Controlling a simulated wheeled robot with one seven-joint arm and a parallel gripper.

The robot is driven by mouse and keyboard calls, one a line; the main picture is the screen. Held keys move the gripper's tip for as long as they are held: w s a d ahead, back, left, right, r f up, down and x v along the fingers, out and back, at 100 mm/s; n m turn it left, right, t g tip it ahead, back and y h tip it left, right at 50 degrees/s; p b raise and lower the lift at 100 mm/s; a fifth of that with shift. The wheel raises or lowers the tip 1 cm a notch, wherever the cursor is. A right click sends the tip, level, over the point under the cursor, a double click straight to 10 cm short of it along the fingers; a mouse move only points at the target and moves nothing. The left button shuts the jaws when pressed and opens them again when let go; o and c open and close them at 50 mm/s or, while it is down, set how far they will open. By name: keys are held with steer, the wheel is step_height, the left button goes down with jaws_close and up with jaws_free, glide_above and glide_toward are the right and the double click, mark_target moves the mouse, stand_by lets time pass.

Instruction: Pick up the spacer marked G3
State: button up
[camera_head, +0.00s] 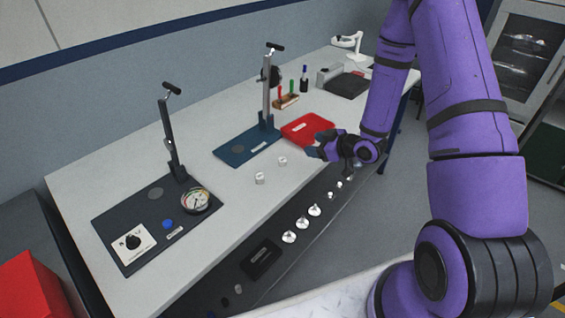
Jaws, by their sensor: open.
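Two small whitish cylinders stand on the light bench top, apart from each other. The nearer cylinder (260,178) is to the left and the farther cylinder (283,161) is to its upper right. Each seems to carry a small dark mark, too small to read, so I cannot tell which is G3. My gripper (317,146) is open, to the right of the farther cylinder and in front of the red tray. It appears empty and apart from both cylinders.
A dark fixture plate (150,240) with a gauge (196,200) and lever post is at left. A blue plate (236,150) with another post stands behind the cylinders. A red tray (308,124) is beyond my gripper. Several metal parts (289,237) line the dark lower strip in front.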

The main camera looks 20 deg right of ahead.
mark_target(287, 166)
steer(key=s+f+y, duration=0.1)
steer(key=f, duration=0.1)
steer(key=s+a+f+y, duration=0.1)
steer(key=f, duration=0.1)
steer(key=s+f+t+y, duration=0.1)
steer(key=s+f, duration=0.1)
steer(key=shift+s+a+f+m, duration=0.1)
steer(key=shift+a+f+m, duration=0.1)
steer(key=shift+a+m, duration=0.15)
steer(key=x, duration=0.4)
steer(key=shift+w+a, duration=0.2)
steer(key=shift+w, duration=0.05)
steer(key=shift+w+d+x, duration=0.1)
steer(key=shift+x, duration=1.4)
steer(key=shift+w+d+x, duration=0.15)
steer(key=shift+x, duration=1.4)
steer(key=shift+s+r, duration=0.1)
steer(key=c, duration=1)
steer(key=shift+r, duration=0.15)
steer(key=shift+r, duration=0.65)
steer(key=f+v, duration=0.3)
steer(key=v, duration=1.4)
steer(key=shift+s+d, duration=0.35)
steer(key=shift+s, duration=0.15)
